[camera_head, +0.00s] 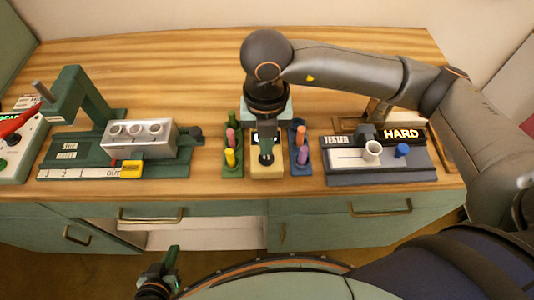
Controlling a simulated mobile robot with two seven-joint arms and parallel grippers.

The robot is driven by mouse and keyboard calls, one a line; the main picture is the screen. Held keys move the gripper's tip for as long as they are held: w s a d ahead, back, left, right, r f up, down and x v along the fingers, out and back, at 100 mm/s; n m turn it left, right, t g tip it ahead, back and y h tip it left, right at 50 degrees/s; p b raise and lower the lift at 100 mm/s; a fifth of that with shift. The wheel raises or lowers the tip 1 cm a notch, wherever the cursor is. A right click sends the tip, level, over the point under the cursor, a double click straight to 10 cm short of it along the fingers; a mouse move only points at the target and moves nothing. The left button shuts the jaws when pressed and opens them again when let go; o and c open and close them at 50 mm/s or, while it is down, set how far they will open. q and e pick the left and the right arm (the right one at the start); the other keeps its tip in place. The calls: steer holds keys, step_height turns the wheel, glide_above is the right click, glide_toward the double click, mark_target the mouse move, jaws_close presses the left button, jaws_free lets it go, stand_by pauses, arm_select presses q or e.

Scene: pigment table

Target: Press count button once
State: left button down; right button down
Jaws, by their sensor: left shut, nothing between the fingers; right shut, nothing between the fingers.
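No label reading "count" can be made out. A small beige box (269,173) sits at the table's front middle, its top largely hidden by my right gripper (266,158). That gripper points down over the box with its fingers shut and empty. I cannot tell whether the fingertips touch the box or a button on it. My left gripper (168,262) is shut and empty, low in front of the cabinet, well away from the tabletop items.
Green and blue racks with coloured pegs (230,155) (302,152) closely flank the box. The tester (345,172), with a white cup, blue knob and HARD display, stands right. A green press with a grey block (150,140) stands left. Bare wood (190,60) lies behind.

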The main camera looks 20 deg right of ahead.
mark_target(266, 158)
steer(key=shift+f+b, duration=1.2)
steer(key=shift+b, duration=0.05)
steer(key=shift+r+p, duration=1.85)
steer(key=shift+r, duration=0.9)
